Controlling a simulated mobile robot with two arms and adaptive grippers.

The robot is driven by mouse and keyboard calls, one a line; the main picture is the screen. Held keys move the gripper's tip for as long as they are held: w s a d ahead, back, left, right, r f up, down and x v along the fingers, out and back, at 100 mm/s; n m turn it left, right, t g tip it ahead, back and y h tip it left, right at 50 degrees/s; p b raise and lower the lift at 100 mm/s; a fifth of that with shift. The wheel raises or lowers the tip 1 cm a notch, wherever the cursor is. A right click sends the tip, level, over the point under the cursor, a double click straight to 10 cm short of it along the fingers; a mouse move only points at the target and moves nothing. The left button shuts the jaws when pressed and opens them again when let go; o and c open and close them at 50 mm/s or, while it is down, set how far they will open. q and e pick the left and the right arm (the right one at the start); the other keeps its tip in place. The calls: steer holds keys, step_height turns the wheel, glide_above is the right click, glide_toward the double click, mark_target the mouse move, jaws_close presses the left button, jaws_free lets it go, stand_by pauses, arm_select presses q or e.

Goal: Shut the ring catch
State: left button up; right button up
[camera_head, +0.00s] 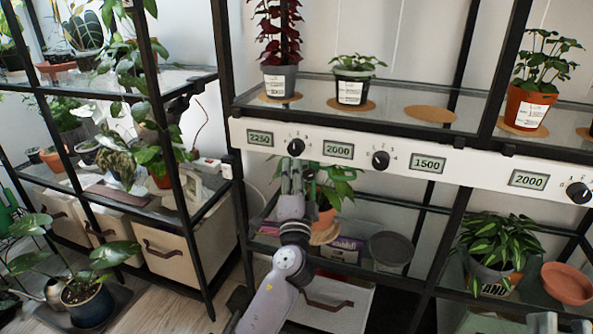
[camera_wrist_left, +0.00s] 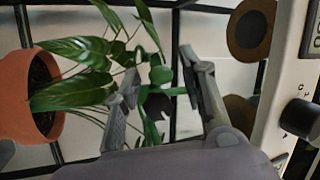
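My left gripper (camera_head: 291,168) points up in front of a leafy plant in a terracotta pot, just below the white control strip. In the left wrist view its two fingers (camera_wrist_left: 160,85) stand apart. A small smooth green piece (camera_wrist_left: 158,76), which looks like the ring catch, shows between and beyond the fingers, among the stems. I cannot tell whether its ring is open or whether a finger touches it. The plant's leaves (camera_wrist_left: 75,50) and terracotta pot (camera_wrist_left: 22,95) lie to the left. My right gripper (camera_head: 561,324) shows only as two separate grey tips at the bottom edge.
The white strip (camera_head: 400,160) with black knobs and displays runs close above the left gripper. A grey pot (camera_head: 390,248) and a purple-labelled box (camera_head: 345,248) stand beside the plant. A variegated plant (camera_head: 490,240) and terracotta bowl (camera_head: 568,283) are at right. Black rack posts surround the shelf.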

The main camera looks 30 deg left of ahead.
arm_select(q)
steer(key=v, duration=1)
steer(key=shift+s+d, duration=0.2)
steer(key=shift+s, duration=0.05)
steer(key=shift+c, duration=0.2)
